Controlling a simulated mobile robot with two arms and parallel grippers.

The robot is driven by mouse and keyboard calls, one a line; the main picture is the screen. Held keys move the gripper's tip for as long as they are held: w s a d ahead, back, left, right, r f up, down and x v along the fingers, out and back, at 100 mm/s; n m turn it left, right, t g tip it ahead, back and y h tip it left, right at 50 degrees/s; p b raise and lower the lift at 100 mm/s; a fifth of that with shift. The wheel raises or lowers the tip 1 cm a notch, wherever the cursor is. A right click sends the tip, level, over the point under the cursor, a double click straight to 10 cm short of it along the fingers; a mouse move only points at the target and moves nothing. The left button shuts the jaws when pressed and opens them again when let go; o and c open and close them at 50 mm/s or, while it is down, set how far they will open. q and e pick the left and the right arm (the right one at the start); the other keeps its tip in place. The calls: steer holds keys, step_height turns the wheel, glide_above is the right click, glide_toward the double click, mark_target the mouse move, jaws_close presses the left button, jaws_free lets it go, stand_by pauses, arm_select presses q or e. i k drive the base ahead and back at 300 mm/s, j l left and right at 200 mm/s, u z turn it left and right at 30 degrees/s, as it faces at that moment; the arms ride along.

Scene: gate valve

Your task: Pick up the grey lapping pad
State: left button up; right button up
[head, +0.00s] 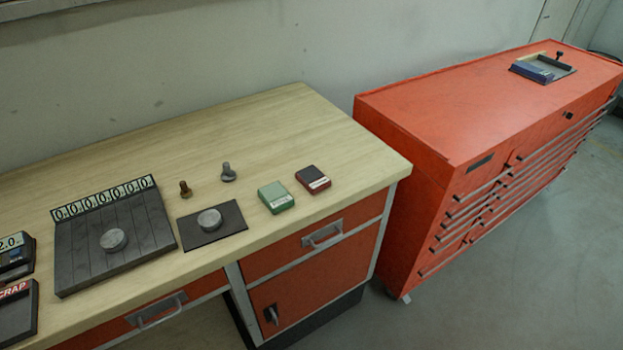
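Neither of my grippers shows in the head view. No pad here is clearly plain grey. A green block with a pale label (276,198) and a dark red block with a pale label (313,179) lie side by side, apart, near the right end of the wooden bench (290,125). A grey metal disc (209,220) lies on a dark square mat (233,216) on the bench.
A slatted dark plate (80,250) with a number strip bears another grey disc (114,240). A brown bolt (185,189) and a grey bolt (228,173) stand behind the mat. A scrap tray (18,315) is at left. The bench's back right is clear.

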mark_target(228, 177)
steer(key=j+z, duration=0.4)
steer(key=k+j+z, duration=0.2)
steer(key=j+z, duration=0.2)
steer(key=k+j+z, duration=0.2)
steer(key=j+z, duration=0.2)
steer(key=j, duration=0.1)
